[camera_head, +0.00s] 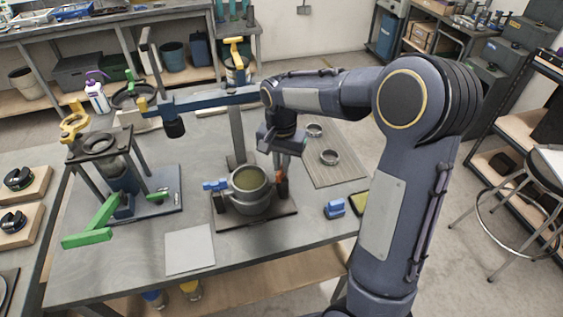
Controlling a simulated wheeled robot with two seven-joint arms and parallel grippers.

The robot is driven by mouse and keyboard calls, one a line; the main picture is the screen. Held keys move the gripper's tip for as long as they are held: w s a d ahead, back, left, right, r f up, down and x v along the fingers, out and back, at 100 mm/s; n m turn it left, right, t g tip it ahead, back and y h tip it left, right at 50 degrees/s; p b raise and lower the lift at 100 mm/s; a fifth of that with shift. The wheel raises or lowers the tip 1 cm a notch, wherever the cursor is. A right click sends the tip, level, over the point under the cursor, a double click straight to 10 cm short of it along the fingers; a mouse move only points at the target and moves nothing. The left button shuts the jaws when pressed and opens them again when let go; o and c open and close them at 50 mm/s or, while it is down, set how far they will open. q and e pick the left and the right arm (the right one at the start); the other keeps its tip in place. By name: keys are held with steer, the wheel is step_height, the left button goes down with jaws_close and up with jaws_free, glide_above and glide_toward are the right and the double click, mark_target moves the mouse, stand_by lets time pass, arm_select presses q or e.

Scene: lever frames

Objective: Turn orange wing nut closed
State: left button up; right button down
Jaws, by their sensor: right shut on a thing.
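The orange wing nut (282,188) sits at the right side of a grey round pot (249,197) that stands on a dark base plate (238,220). My right gripper (279,166) reaches down from above and is shut on the wing nut. Its fingertips are small in the view and partly cover the nut. A blue wing nut (213,185) sits at the left side of the same pot. My left gripper is not in view.
A stand with a blue horizontal arm (210,101) rises just behind the pot. A frame with a green lever (92,228) stands at the left. A grey sheet (190,250) lies in front, and a blue block (334,208) lies right of the pot.

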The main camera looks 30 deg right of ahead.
steer(key=m, duration=0.5)
steer(key=shift+r+m+p, duration=0.1)
steer(key=shift+m+p, duration=0.2)
steer(key=m+p, duration=0.1)
steer(key=m, duration=0.4)
steer(key=shift+m, duration=0.4)
steer(key=c, duration=1.5)
jaws_free()
step_height(320, 180, up, 8)
steer(key=shift+f, duration=0.15)
